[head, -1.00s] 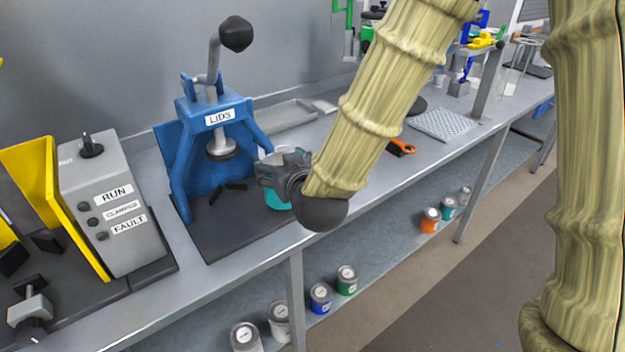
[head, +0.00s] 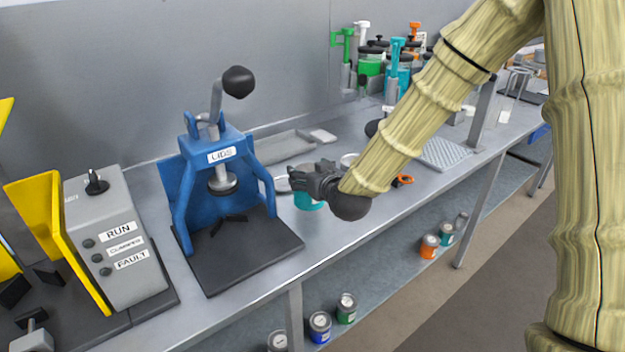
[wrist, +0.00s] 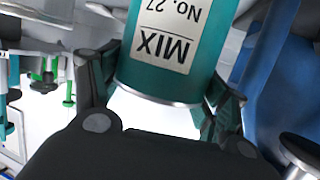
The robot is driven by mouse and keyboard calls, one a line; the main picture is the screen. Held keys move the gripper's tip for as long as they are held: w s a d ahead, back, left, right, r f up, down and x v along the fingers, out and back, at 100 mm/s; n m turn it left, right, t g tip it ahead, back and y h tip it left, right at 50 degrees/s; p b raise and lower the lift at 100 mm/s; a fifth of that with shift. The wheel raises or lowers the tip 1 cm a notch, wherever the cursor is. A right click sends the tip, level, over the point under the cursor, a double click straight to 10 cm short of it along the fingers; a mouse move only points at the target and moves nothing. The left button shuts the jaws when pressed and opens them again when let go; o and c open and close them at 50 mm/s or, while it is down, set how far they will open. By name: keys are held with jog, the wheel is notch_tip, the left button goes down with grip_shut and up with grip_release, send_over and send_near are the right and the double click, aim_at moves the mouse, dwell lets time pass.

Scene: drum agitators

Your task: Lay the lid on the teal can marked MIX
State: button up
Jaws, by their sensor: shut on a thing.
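The teal can marked MIX No. 27 (wrist: 180,45) is between the two fingers of my gripper (wrist: 165,95) in the wrist view, its label upside down there. In the head view my gripper (head: 312,182) hides much of the can (head: 309,201); a teal patch shows below the fingers, over the bench just right of the press base. I cannot tell if the can touches the bench. Two pale round flat things lie near it: one left of the gripper (head: 283,184), one behind it (head: 349,160). I cannot tell which is the lid.
A blue press marked LIDS (head: 222,155) stands on a dark base plate (head: 245,250) at left. A grey control box (head: 115,235) stands further left. A shallow grey tray (head: 283,147) lies behind. An orange-handled tool (head: 402,180) and perforated plate (head: 447,153) lie to the right.

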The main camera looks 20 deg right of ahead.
jog(key=shift+w+d, duration=0.55)
jog(key=shift+w, duration=0.05)
jog(key=shift+f+p, duration=0.65)
jog(key=shift+f, duration=1.15)
jog(key=shift+f, duration=0.1)
jog(key=o, duration=1.7)
jog(key=shift+o, duration=0.2)
